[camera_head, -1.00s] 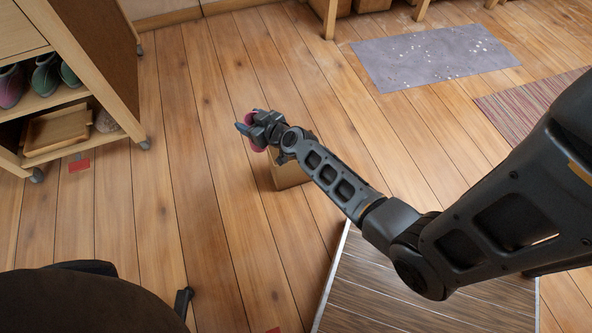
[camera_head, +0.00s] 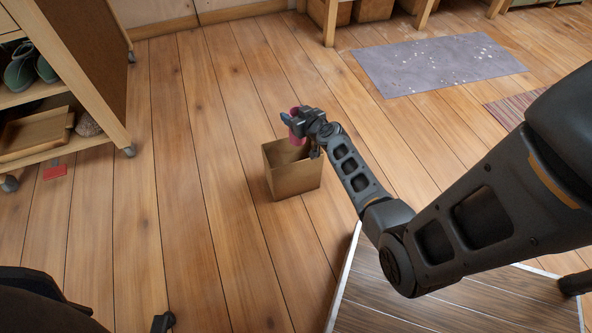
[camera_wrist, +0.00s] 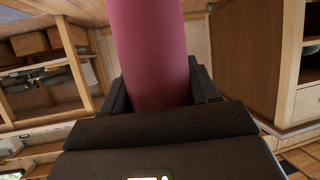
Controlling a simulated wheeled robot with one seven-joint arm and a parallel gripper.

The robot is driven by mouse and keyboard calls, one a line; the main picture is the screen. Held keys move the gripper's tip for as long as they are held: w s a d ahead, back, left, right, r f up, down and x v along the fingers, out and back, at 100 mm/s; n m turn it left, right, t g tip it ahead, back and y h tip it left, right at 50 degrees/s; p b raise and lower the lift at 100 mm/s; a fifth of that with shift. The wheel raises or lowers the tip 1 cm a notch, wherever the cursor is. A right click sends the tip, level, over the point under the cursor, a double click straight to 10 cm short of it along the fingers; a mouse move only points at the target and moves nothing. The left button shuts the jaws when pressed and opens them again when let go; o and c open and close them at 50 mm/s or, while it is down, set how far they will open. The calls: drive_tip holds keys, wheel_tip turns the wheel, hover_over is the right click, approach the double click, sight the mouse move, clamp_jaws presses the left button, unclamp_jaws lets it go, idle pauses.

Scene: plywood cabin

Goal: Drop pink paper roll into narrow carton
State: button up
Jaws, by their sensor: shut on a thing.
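The pink paper roll (camera_head: 294,131) is in my gripper (camera_head: 297,119), which is shut on it. In the wrist view the roll (camera_wrist: 150,50) stands up between the two fingers and runs out of the top of the picture. The narrow carton (camera_head: 294,181) is an open brown box on the plank floor. In the head view my gripper and the roll appear over the carton's back right part, seemingly above its rim. My gripper hides part of the opening, and the carton's inside bottom is hidden. The exact height of the roll over the carton cannot be told.
A wheeled wooden shelf (camera_head: 86,60) with boots and a tray stands at the left. A grey mat (camera_head: 440,64) and a striped mat (camera_head: 508,108) lie at the right. A dark slatted platform (camera_head: 450,300) is at the front right. Floor around the carton is clear.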

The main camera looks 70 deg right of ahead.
wheel_tip(320, 180, down, 5)
drive_tip(key=b, duration=0.3)
drive_tip(key=shift+b, duration=0.35)
drive_tip(key=o, duration=1.3)
drive_tip(key=shift+c, duration=0.2)
drive_tip(key=shift+a, duration=0.1)
drive_tip(key=p+v, duration=0.1)
drive_tip(key=v, duration=0.6)
drive_tip(key=shift+s+a+r+p, duration=0.15)
drive_tip(key=shift+s+a+p, duration=0.05)
drive_tip(key=shift+s+p, duration=0.1)
